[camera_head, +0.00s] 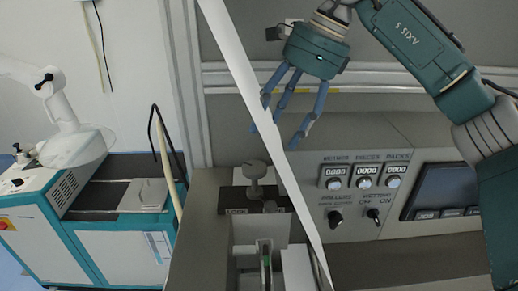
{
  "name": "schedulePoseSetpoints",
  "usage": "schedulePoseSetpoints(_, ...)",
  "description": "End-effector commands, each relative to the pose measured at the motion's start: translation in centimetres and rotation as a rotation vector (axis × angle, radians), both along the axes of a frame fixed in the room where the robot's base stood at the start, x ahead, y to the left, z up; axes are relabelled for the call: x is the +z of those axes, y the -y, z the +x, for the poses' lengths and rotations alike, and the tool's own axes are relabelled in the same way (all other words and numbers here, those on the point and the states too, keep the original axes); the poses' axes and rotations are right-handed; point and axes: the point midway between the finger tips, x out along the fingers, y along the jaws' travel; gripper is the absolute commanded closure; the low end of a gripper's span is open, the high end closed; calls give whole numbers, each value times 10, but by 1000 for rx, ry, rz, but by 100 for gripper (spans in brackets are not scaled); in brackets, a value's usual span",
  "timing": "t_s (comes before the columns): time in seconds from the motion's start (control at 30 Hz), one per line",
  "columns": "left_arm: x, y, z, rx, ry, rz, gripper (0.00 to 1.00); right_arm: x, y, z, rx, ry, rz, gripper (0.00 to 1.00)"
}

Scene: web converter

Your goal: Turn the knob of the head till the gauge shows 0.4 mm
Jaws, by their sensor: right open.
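A grey knob (254,171) stands upright on a dark block of the converter head, left of the white web. My right gripper (284,118) hangs above and to the right of this knob, with its blue fingers spread and pointing down. It is empty and apart from the knob. The white web strip crosses between or in front of its fingers; I cannot tell which. I cannot make out a gauge reading in mm. My left gripper is not in view.
A grey control panel (349,149) with three small counters and two black knobs is at the right, beside a dark screen (447,190). The slanted white web (236,62) runs down past the head. A teal and white machine (112,240) with a white arm (62,110) stands at the left.

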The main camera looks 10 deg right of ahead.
Motion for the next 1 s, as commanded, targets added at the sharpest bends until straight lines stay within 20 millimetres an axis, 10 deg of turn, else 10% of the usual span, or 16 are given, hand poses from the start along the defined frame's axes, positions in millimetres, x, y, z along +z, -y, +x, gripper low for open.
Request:
schedulePoseSetpoints(0.53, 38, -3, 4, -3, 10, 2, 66, -82, -32, 10, 0, -4, -2, 38)
schedulePoseSetpoints(1.0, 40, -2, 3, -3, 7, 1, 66, -95, -37, 12, 0, -1, 0, 42)
